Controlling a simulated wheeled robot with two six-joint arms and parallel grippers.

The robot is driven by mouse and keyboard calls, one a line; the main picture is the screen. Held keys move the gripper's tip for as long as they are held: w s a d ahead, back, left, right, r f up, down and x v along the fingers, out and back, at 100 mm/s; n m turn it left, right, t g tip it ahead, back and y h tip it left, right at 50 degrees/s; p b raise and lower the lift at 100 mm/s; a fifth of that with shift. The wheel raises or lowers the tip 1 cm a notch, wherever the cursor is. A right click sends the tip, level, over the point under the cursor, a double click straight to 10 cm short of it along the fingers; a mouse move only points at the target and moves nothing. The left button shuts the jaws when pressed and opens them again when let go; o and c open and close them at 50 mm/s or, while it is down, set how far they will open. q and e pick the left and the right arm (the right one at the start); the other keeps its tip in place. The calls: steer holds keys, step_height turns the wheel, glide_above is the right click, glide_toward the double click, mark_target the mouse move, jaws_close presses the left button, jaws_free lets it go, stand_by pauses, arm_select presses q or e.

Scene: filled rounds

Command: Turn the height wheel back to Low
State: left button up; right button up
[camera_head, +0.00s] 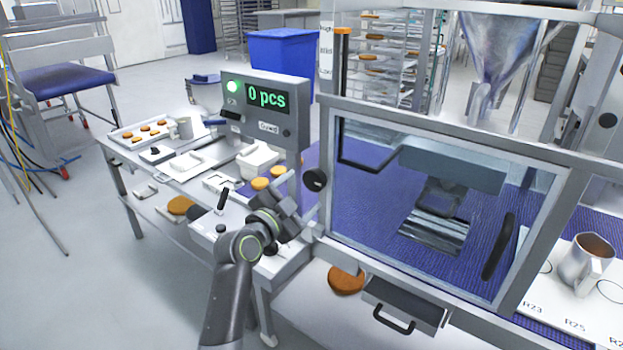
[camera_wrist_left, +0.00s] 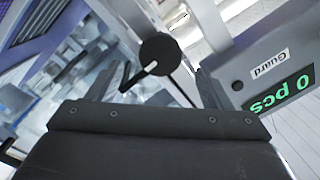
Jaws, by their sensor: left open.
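The height wheel is a round black knob (camera_head: 315,180) on the left post of the machine's windowed frame. It also shows in the left wrist view as a dark disc (camera_wrist_left: 160,52) with a pale mark on its edge. My left gripper (camera_head: 303,203) is open just in front of and below the wheel. In the left wrist view the wheel sits between the lines of the two open fingers (camera_wrist_left: 163,85), seemingly just beyond their tips. A white scale strip (camera_head: 326,55) stands above, with an orange marker (camera_head: 343,31) near its top; its words are too small to read surely.
A grey display box (camera_head: 265,125) reading "0 pcs" stands close left of the wheel. The glazed guard (camera_head: 395,215) is close on the right. A white table (camera_head: 160,170) with trays lies left. A mug (camera_head: 583,262) stands far right.

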mark_target(312, 182)
arm_select(q)
steer(key=p+x, duration=0.1)
steer(key=x, duration=0.4)
steer(key=shift+s, duration=0.1)
steer(key=shift+w+d, duration=0.15)
steer(key=shift+w, duration=0.2)
steer(key=shift+c, duration=0.2)
steer(key=c, duration=0.9)
